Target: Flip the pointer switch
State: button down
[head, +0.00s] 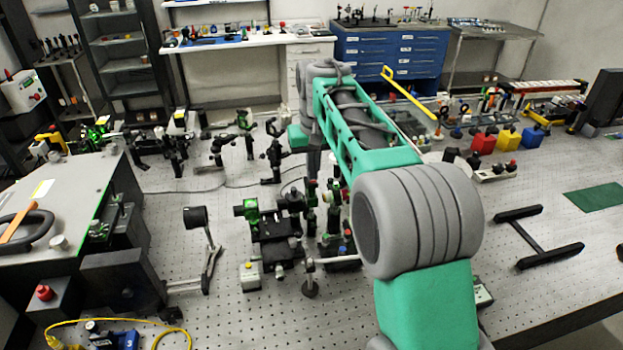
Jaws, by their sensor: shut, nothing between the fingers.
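No pointer switch can be made out for certain in the head view. A pale box with a dark green face (483,295) is partly hidden behind my arm at the right. I cannot tell whether either carries the pointer switch. My arm reaches from the lower right to the middle of the bench. My gripper (314,168) points down at its far end, mostly hidden by the arm, small and dark. It looks shut and empty, above the optical mounts.
Black and green optical mounts (272,225) crowd the bench left of my arm. A grey instrument housing (65,215) fills the left side. Red, yellow and blue containers (508,139) stand at the back right. A black H-shaped stand (540,237) lies right, with bare bench around it.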

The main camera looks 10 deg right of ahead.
jog(key=shift+f, duration=0.35)
notch_tip(320, 180, up, 7)
jog(key=p, duration=0.6)
jog(key=shift+r, duration=0.1)
jog(key=s+f+t+b, duration=0.1)
jog(key=s+f, duration=0.3)
jog(key=s, duration=0.8)
jog(key=s+f+t+b, duration=0.1)
jog(key=s+f, duration=0.4)
jog(key=s, duration=0.8)
jog(key=shift+t+b, duration=0.4)
jog(key=shift+b, duration=0.15)
